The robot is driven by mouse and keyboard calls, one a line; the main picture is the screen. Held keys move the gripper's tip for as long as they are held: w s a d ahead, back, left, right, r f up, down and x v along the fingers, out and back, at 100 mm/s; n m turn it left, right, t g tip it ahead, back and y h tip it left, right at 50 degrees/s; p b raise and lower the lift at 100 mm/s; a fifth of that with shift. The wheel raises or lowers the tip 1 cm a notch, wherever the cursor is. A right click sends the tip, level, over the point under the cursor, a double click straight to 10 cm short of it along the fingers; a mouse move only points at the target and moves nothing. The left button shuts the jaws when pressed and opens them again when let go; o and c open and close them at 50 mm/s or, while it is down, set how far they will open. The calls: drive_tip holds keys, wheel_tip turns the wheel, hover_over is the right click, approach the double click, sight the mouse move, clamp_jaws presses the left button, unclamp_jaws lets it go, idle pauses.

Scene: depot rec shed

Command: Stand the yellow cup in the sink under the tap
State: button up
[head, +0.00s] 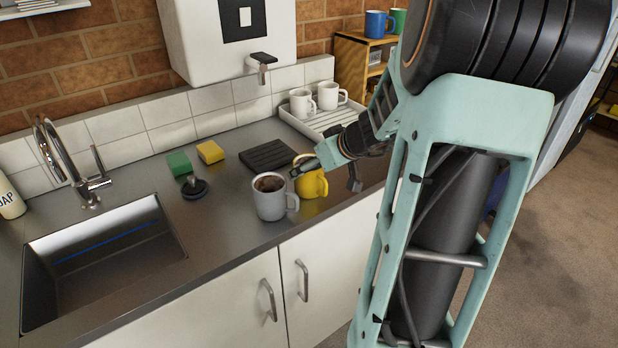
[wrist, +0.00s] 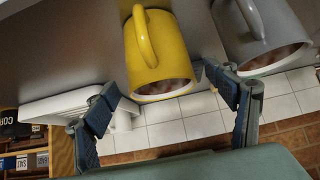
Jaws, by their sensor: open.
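The yellow cup (head: 313,184) stands on the counter, right of a grey mug and partly behind it, partly covered by my gripper. In the wrist view the yellow cup (wrist: 158,62) shows its handle and a brownish inside. My gripper (head: 330,172) is open at the cup; in the wrist view its fingers (wrist: 163,84) are spread on either side of the cup, with no clear grip on it. The sink (head: 172,262) is at the left of the counter, with a blue line along its inner wall. The chrome tap (head: 73,170) rises behind the sink.
The grey mug (head: 270,200), brown inside, stands close beside the yellow cup; it also shows in the wrist view (wrist: 262,35). A black mat (head: 268,155), sponges (head: 179,164) and a dark plug (head: 195,188) lie behind. White mugs (head: 328,95) stand on a rack (head: 318,122).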

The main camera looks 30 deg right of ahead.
drive_tip(key=shift+w+f, duration=0.5)
drive_tip(key=c, duration=1.5)
drive_tip(key=shift+c, duration=1.1)
drive_tip(key=shift+r, duration=0.1)
